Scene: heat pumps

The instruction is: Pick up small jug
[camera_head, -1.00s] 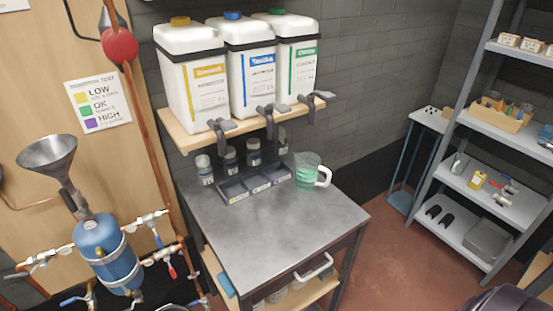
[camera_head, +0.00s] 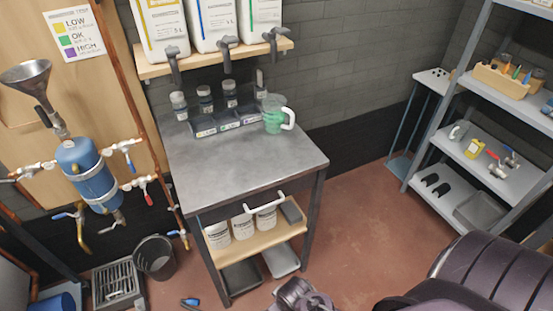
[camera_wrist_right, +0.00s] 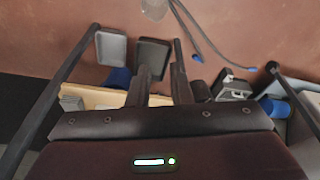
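The small jug (camera_head: 273,118) is see-through green with a white handle on its right side. It stands upright at the back right of the grey worktop, beside a divided dark tray. My right arm comes in at the lower right of the head view, with what looks like its gripper low at the bottom edge, well below and apart from the jug. In the right wrist view my right gripper (camera_wrist_right: 162,75) has two dark fingers with a gap between them and nothing held. The jug is not seen in that view. My left gripper is not in view.
The divided tray (camera_head: 228,122) and several small bottles (camera_head: 205,98) stand left of the jug. A shelf (camera_head: 215,58) with white canisters hangs above. The worktop's front is clear. Metal shelving (camera_head: 440,140) stands right.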

